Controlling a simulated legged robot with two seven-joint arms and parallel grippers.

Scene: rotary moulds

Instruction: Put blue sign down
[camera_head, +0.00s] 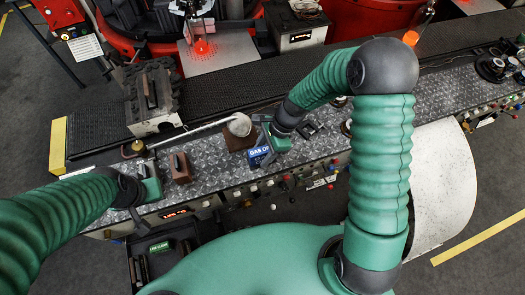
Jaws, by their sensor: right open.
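The blue sign (258,155) with white lettering, partly readable as "GAS O", stands on the patterned metal console top near its front edge. My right gripper (265,134) is right behind and beside the sign, with its green body to the sign's right. Its fingers are small and partly hidden, and I cannot tell whether they touch the sign. My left gripper (136,205) is over the console's left end, seen from behind its green body; the state of its fingers is unclear.
The console top (210,160) carries a brown block (180,168), a round grey knob (240,124) on a brown base and a long metal rod. A dark ribbed metal block (150,92) stands behind. Buttons line the front edge. A green-labelled sign (160,247) is below left.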

